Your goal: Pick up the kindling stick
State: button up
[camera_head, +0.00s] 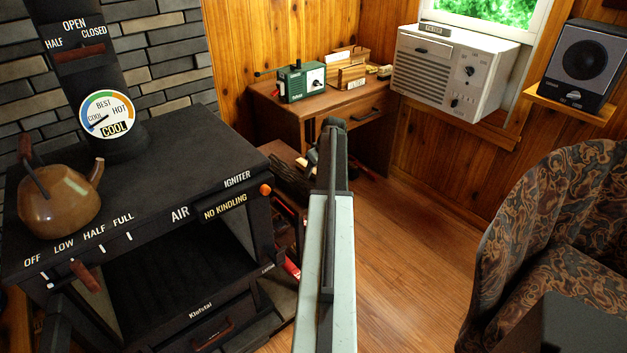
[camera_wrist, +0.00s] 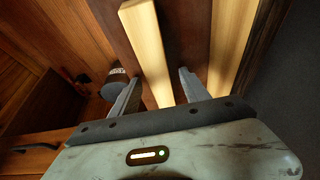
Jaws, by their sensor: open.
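In the wrist view, a pale, straight wooden kindling stick (camera_wrist: 149,50) runs from the top edge down between the two fingers of my gripper (camera_wrist: 161,74). The gripper is open, with one finger on each side of the stick. I see no clear contact. The stick's lower end is hidden behind the gripper body. A second pale stick (camera_wrist: 232,45) lies to the right, outside the right finger. In the head view, my arm hides the sticks, and the fingers cannot be made out.
A black stove (camera_head: 150,190) with a brown kettle (camera_head: 60,198) stands at left. Dark logs (camera_head: 291,181) lie beside it. A wooden desk (camera_head: 330,110) is behind my arm. A patterned armchair (camera_head: 540,220) is at right. A small dark can (camera_wrist: 115,75) is left of the fingers. Floor (camera_head: 420,240) is clear.

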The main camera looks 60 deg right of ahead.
jog(key=shift+r, duration=0.15)
grip_shut()
dwell(1.2)
